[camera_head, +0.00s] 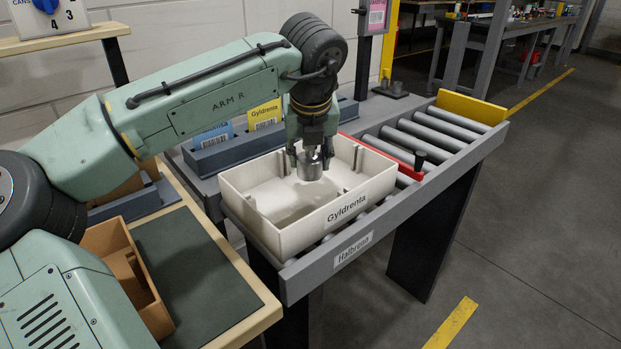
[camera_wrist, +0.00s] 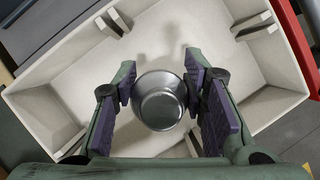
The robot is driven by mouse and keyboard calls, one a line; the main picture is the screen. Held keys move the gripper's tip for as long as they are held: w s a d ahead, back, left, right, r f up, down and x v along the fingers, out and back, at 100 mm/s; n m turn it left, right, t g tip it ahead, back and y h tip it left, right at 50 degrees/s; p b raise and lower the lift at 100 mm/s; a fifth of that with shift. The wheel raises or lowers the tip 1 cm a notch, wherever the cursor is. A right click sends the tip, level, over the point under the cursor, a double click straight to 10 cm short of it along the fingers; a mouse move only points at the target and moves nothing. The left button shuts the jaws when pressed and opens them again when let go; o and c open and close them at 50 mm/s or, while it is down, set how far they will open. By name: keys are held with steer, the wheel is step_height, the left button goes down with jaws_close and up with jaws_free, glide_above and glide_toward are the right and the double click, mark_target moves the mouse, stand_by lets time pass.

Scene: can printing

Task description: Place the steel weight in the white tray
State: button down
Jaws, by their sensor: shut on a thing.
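The steel weight (camera_head: 309,167) is a small grey metal cylinder. My gripper (camera_head: 311,152) is shut on it and holds it over the white tray (camera_head: 345,212), which is labelled "Gyldrenta" and sits on the roller conveyor. In the wrist view the weight (camera_wrist: 160,100) is between the purple finger pads of my gripper (camera_wrist: 160,92), with the tray floor (camera_wrist: 150,45) behind it. The weight appears to be above the floor, inside the tray's outline. No other object shows in the visible part of the tray.
The conveyor (camera_head: 430,137) has a red bar (camera_head: 380,150) beside the tray and a yellow end stop (camera_head: 470,108). A brown box (camera_head: 125,270) stands on the bench at lower left. Blue-grey holders with cards (camera_head: 264,115) stand behind the tray. Tray walls surround the weight.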

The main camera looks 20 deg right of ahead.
mark_target(310, 191)
steer(key=shift+f, duration=2.35)
steer(key=c, duration=1)
jaws_free()
steer(key=shift+f, duration=0.15)
steer(key=v, duration=1.2)
steer(key=shift+b, duration=0.4)
